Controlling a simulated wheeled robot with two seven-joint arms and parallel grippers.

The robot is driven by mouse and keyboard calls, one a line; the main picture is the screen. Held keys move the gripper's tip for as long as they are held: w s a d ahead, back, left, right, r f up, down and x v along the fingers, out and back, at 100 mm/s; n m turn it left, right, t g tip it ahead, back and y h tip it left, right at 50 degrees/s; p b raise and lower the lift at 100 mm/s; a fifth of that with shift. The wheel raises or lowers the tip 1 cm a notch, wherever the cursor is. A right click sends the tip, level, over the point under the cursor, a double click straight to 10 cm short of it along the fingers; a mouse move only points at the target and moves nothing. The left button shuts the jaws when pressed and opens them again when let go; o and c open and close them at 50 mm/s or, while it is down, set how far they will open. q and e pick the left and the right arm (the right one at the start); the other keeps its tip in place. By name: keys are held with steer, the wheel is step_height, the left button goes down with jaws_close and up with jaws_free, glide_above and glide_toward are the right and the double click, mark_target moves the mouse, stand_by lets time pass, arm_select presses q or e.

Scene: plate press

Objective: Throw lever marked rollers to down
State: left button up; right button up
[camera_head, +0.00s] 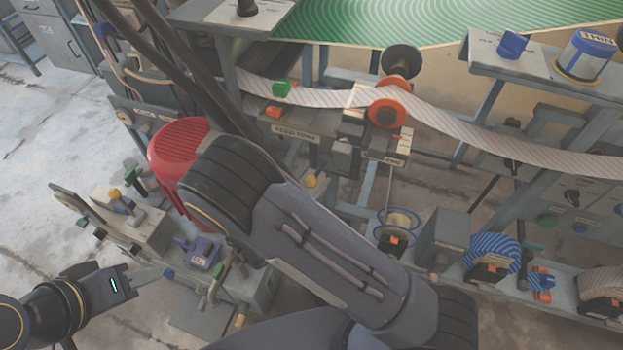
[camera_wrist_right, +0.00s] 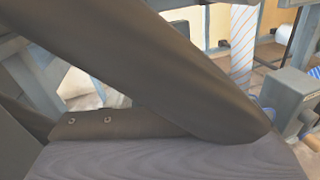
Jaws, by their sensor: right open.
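No label reading rollers can be made out, so I cannot tell which lever it is. At the lower left of the head view, a control bench carries a green-handled lever (camera_head: 130,174), a yellow knob (camera_head: 114,194) and a blue labelled block (camera_head: 200,256). My left gripper (camera_head: 165,273) is left of the blue block, apart from it; its jaws are too small to judge. My right arm crosses the middle and hides part of the machine. My right gripper (camera_wrist_right: 262,130) shows as large dark parts across the wrist view, open, with no lever visible between them.
A red ribbed housing (camera_head: 178,150) stands beside my right arm. A striped web (camera_head: 450,130) runs over an orange roller (camera_head: 387,110). A green plate (camera_head: 400,20) lies at the top. Blue striped rolls (camera_head: 492,250) stand at the lower right. Open floor (camera_head: 45,150) lies to the left.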

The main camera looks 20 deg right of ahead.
jaws_close()
step_height(320, 180, down, 13)
steer(key=m+t+h+b, duration=0.1)
steer(key=h+b, duration=0.1)
steer(key=b, duration=1)
steer(key=shift+f+t, duration=0.15)
steer(key=shift+t, duration=0.15)
steer(key=shift+s, duration=0.1)
jaws_free()
